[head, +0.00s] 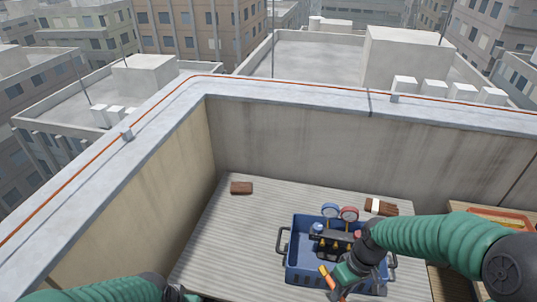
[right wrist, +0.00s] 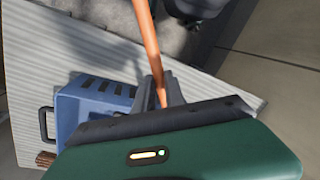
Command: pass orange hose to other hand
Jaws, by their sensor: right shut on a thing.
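The orange hose (right wrist: 150,50) runs down from the top of the right wrist view into my right gripper (right wrist: 165,95), which is shut on it. The hose's far end is out of view. My left arm comes in at the bottom left, and only a bit of my left gripper (head: 180,295) shows at the frame's lower edge, apart from the hose; its jaws cannot be made out.
The blue crate (head: 296,262) holds a gauge set with a blue gauge (head: 330,210) and a red gauge (head: 349,214). A wooden table (head: 465,208) stands right. The parapet (head: 300,130) encloses the back.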

